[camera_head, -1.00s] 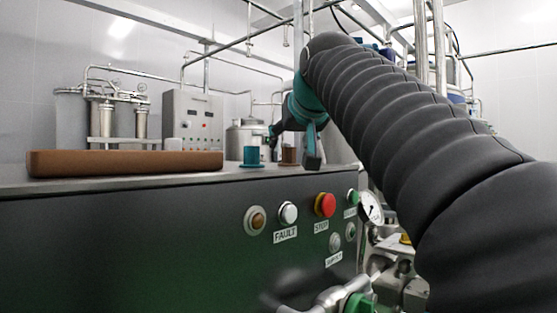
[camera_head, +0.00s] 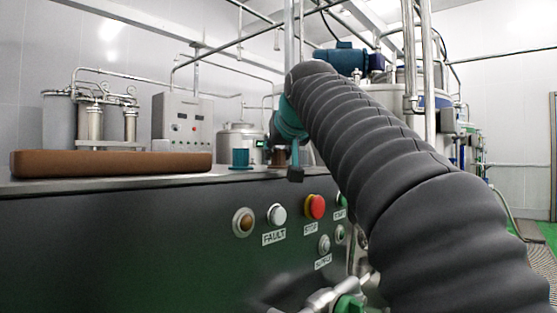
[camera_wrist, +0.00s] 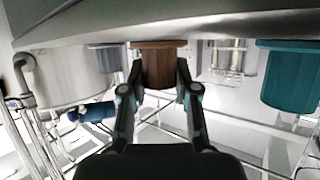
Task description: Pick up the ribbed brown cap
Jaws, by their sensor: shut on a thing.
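The ribbed brown cap (camera_wrist: 158,66) sits between the two fingers of my gripper (camera_wrist: 158,80) in the wrist view, which shows the scene upside down. The fingers are shut on its sides. Its wide flange is at the counter surface; I cannot tell whether it touches. In the head view the brown cap (camera_head: 307,157) is partly hidden behind my gripper (camera_head: 296,165).
A teal cap (camera_head: 240,159) stands on the counter to the left; it also shows in the wrist view (camera_wrist: 290,76). A grey-blue cap (camera_wrist: 106,58) is on the other side. A long brown block (camera_head: 110,164) lies far left. Buttons line the counter's front.

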